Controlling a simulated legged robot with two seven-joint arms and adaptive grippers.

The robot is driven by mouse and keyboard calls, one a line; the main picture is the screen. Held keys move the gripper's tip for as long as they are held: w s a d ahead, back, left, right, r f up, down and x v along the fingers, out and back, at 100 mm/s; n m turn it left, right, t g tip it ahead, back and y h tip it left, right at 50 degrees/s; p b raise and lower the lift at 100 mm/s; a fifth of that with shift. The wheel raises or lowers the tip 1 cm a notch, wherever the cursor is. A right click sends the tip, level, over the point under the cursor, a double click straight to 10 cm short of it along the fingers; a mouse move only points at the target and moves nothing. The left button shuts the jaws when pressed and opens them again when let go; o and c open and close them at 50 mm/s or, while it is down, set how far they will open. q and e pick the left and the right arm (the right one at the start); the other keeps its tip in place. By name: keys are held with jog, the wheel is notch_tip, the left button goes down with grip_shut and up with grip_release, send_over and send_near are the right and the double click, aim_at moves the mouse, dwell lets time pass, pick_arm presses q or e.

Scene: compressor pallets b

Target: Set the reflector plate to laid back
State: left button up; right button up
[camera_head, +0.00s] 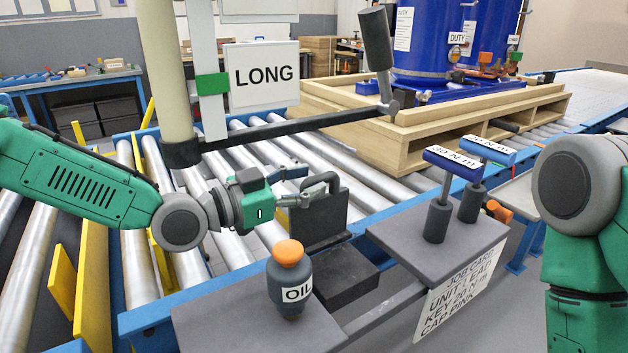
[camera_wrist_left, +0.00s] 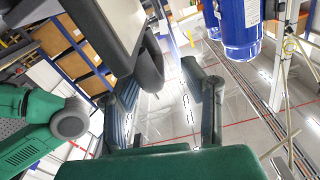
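The dark grey plate (camera_head: 318,222), which I take to be the reflector plate, stands roughly upright behind a dark box (camera_head: 343,277) at the conveyor's near side. My left gripper (camera_head: 303,185) is at the handle, coming from the left. In the left wrist view the plate (camera_wrist_left: 104,25) and its handle (camera_wrist_left: 151,66) are close, and the fingers of my left gripper (camera_wrist_left: 167,105) are spread apart. The handle is near the left finger there; I cannot tell whether they touch. My right gripper is out of view.
An orange-capped OIL bottle (camera_head: 289,283) stands on a near grey shelf. Two labelled torque tools (camera_head: 438,218) stand on a grey stand to the right. A LONG sign (camera_head: 266,76) and a dark bar (camera_head: 290,128) are above the rollers. A wooden pallet (camera_head: 425,138) carries blue tanks.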

pick_arm(q)
jog(key=shift+x, duration=0.85)
jog(key=shift+s+d, duration=0.1)
jog(key=shift+d, duration=0.55)
jog(key=shift+a, duration=0.1)
grip_shut()
jog(key=shift+a+f, duration=0.1)
jog(key=s+d+m+b, duration=0.1)
jog(key=s+m, duration=0.1)
jog(key=s+d+f+m+b, duration=0.1)
jog(key=s+d+m, duration=0.1)
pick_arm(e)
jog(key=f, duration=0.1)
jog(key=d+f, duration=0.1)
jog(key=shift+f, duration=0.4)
pick_arm(q)
grip_release()
jog(key=shift+a, duration=0.6)
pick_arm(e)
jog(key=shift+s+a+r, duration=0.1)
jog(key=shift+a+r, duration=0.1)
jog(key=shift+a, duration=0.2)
